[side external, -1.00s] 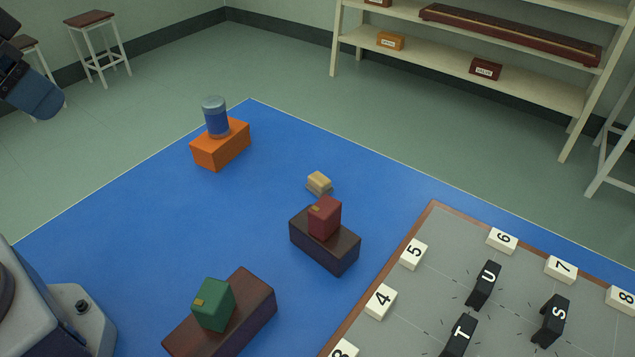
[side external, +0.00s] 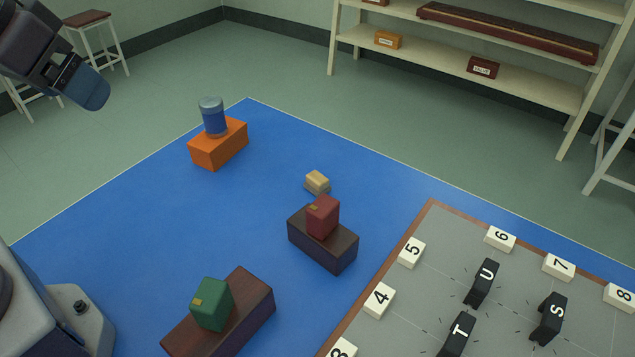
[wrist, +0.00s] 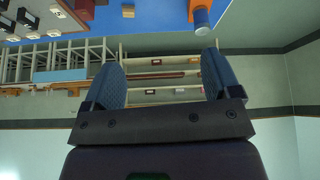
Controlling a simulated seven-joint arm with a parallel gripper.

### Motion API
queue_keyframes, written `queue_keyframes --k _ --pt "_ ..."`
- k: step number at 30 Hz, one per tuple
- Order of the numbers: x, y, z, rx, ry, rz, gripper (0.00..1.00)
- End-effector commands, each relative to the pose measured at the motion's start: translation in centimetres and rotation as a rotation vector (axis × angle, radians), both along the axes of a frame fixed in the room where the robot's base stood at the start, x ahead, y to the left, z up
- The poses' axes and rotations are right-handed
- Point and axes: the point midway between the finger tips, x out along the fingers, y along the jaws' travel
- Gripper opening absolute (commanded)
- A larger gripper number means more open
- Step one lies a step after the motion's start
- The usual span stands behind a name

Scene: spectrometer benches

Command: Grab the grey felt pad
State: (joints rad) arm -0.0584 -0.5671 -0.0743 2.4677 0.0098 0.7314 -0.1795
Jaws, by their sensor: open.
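The one large grey surface is a board (side external: 418,313) with a brown rim at the lower right of the side view, carrying numbered white blocks and black lettered blocks. My gripper (side external: 92,95) is at the upper left of the side view, high above and away from the blue mat. In the wrist view my gripper (wrist: 163,68) has its two blue fingers wide apart, with nothing between them.
Shelves (side external: 450,70) stand behind.

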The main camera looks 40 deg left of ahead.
Motion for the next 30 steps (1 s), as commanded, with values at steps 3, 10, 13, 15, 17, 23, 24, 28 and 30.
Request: queue_keyframes --k 3,10,13,15,17,23,24,28,30 --pt "4.3 -0.3 -2.8 -0.068 -0.006 0.141 0.83" --pt "11.1 -1.9 -9.4 -0.316 -0.040 0.402 0.83" --pt "13.3 -3.0 -12.7 -0.468 -0.043 0.523 0.83" --pt "14.6 -3.8 -15.0 -0.588 -0.039 0.617 0.83" --pt "15.6 -4.6 -16.8 -0.701 -0.033 0.702 0.83" --pt "18.0 -7.3 -22.1 -1.120 0.011 1.030 0.83" --pt "18.4 -7.7 -22.9 -1.213 0.020 1.105 0.83" --pt "19.5 -8.8 -25.1 -1.524 0.057 1.364 0.83" --pt "20.0 -9.0 -25.9 -1.690 0.072 1.503 0.83"
